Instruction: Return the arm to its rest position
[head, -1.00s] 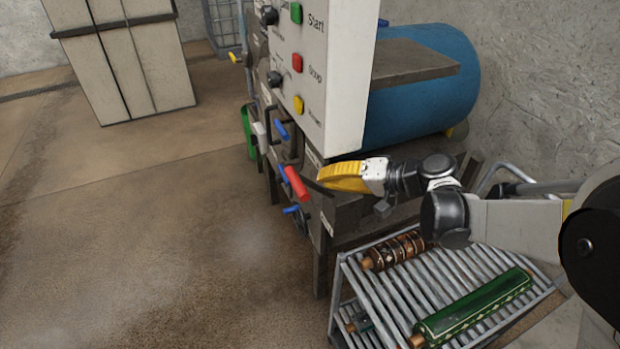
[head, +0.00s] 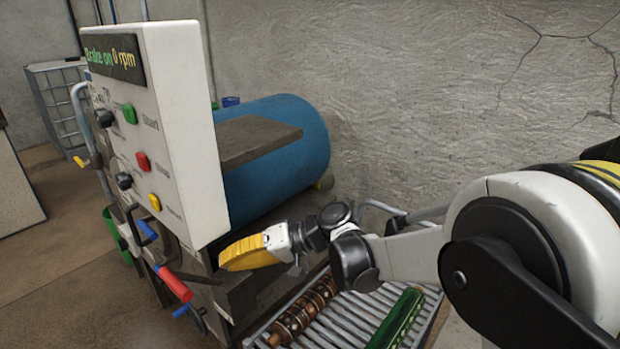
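My gripper (head: 250,252) is at the end of my arm in the lower middle of the head view, with yellow fingers pointing left. It is beside the machine's dark frame, below the white control panel (head: 170,120). The fingers are seen edge-on, so I cannot tell whether they are open or shut. I see nothing hanging from them. My arm (head: 420,255) reaches in from the right side, bent at the wrist joints.
A red-handled lever (head: 174,285) and blue handles (head: 147,232) stick out just left of my gripper. A blue drum (head: 280,150) lies behind. The panel display reads "Brake on 0 rpm".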

